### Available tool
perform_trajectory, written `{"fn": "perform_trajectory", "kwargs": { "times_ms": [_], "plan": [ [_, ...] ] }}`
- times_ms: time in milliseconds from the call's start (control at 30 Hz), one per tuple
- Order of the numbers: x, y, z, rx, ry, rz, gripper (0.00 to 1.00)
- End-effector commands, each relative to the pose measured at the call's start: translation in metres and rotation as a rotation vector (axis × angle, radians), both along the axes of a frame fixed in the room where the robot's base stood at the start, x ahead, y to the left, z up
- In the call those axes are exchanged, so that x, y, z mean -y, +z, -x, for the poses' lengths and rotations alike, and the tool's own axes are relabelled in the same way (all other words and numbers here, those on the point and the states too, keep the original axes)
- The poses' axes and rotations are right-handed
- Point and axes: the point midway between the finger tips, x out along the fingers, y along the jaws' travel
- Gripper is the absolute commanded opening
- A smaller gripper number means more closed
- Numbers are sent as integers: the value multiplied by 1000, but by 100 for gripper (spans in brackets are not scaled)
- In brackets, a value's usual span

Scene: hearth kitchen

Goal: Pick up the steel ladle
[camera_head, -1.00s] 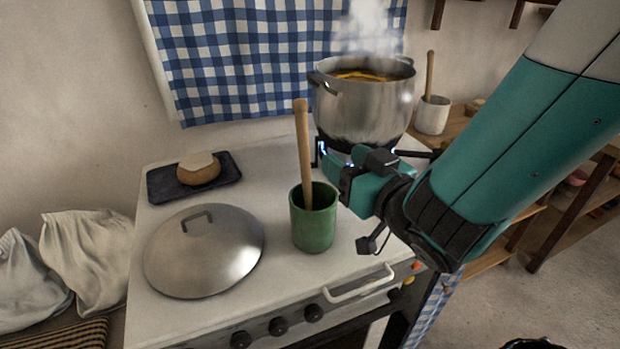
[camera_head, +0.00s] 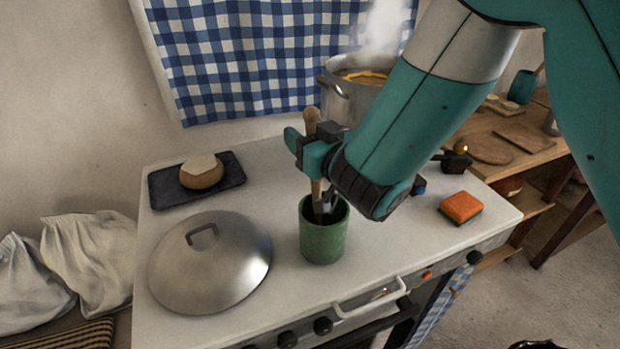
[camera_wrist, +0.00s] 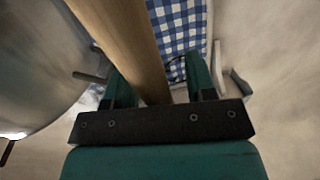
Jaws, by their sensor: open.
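My gripper (camera_head: 307,145) is open above the green crock (camera_head: 324,240) on the stove top. A wooden handle (camera_head: 311,118) stands up out of the crock and passes at my gripper. In the wrist view the wooden handle (camera_wrist: 125,38) runs slantwise across the gap between the two fingers of my gripper (camera_wrist: 158,78), nearer the left finger. Whether the fingers touch it, I cannot tell. Something grey and narrow shows in the crock's mouth beside the handle, too small to make out. I cannot make out a steel ladle for certain.
The steaming steel pot (camera_head: 341,100) stands behind my gripper, partly hidden by my arm. A steel lid (camera_head: 208,270) lies left of the crock. A dark tray (camera_head: 166,194) with a round loaf (camera_head: 202,172) is at the back left. An orange sponge (camera_head: 461,207) lies to the right.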

Motion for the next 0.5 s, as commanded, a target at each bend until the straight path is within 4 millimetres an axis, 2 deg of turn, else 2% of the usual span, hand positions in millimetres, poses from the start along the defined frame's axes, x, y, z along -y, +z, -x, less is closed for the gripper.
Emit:
{"fn": "perform_trajectory", "kwargs": {
  "times_ms": [200,400,433,500],
  "plan": [
    [4,-1,-2,0,-9,0,51],
    [5,-1,-2,0,-10,0,5],
    [5,0,-2,0,-10,0,0],
    [4,0,-2,1,-9,0,0]
  ]
}}
